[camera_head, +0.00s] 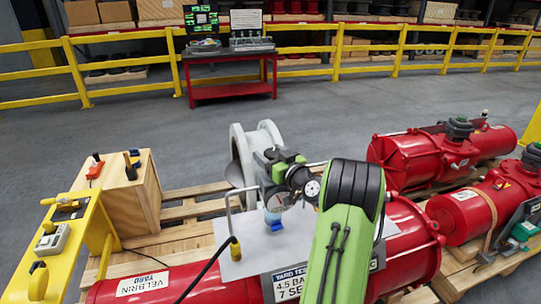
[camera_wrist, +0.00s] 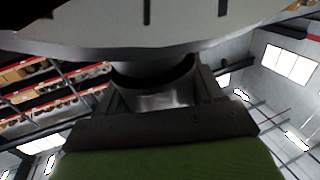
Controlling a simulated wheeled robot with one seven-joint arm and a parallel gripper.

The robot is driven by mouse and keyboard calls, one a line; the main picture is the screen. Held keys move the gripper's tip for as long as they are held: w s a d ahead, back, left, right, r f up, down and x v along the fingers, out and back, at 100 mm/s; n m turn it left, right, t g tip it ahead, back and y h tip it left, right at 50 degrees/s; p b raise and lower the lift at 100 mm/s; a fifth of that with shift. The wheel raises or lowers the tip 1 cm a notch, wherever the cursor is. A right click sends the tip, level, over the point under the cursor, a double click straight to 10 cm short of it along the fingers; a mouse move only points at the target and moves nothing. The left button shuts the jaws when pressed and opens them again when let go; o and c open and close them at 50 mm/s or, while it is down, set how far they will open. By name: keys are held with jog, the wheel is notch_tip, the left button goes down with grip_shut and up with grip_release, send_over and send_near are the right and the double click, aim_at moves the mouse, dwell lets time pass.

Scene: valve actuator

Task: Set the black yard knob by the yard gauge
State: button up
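The yard gauge (camera_head: 312,188) is a small round white dial on the regulator with a blue bowl (camera_head: 274,203), above the red cylinder labelled as yard. The black yard knob (camera_head: 298,177) appears as a dark round part just left of the dial, partly covered. My gripper (camera_head: 283,163), green and black, is right at the regulator, close against the knob. In the wrist view, my gripper's dark fingers (camera_wrist: 158,88) stand either side of a dark and silvery round part. A pale disc with black marks (camera_wrist: 140,28) fills the top and hides the fingertips. Their grip is unclear.
A bent metal handle (camera_head: 232,215) stands left of the regulator. A yellow stand with switches (camera_head: 62,230) and a wooden box (camera_head: 130,190) are at left. More red cylinders (camera_head: 405,160) lie at right. Open floor lies behind, before yellow railings (camera_head: 400,50).

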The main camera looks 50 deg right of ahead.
jog(key=c, duration=0.5)
jog(key=shift+f+m+h+b, duration=0.1)
jog(key=shift+m+h+b, duration=0.55)
jog(key=shift+h, duration=0.25)
jog(key=shift+s+d+m+g+h, duration=0.1)
jog(key=shift+d+m+g+h, duration=0.1)
jog(key=shift+m+g+h, duration=0.75)
jog(key=shift+t, duration=0.25)
jog(key=o, duration=1)
jog(key=shift+c, duration=0.2)
